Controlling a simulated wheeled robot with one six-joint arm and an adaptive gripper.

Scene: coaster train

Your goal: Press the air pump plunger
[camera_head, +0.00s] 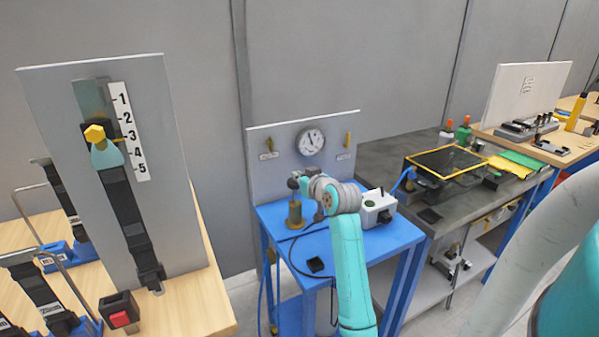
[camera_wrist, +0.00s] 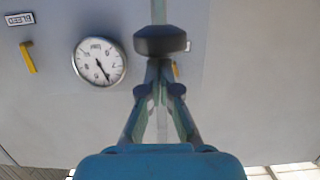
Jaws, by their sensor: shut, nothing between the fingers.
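The air pump (camera_head: 295,214) is a brass-coloured cylinder standing upright at the left of the blue table. In the wrist view, which is upside down, the dark rounded plunger knob (camera_wrist: 162,41) is on a pale rod running to the picture's top edge. My gripper (camera_wrist: 158,62) is shut, with its fingertips together right at the knob. Whether they touch it I cannot tell. Nothing shows between the fingers. In the head view, my wrist is beside and above the pump and the fingers are hard to make out.
A round gauge (camera_head: 311,142) and yellow levers are on the grey panel (camera_head: 285,125) behind the pump. A white box (camera_head: 377,208) stands right on the blue table (camera_head: 350,244). A wooden bench (camera_head: 195,300) is left.

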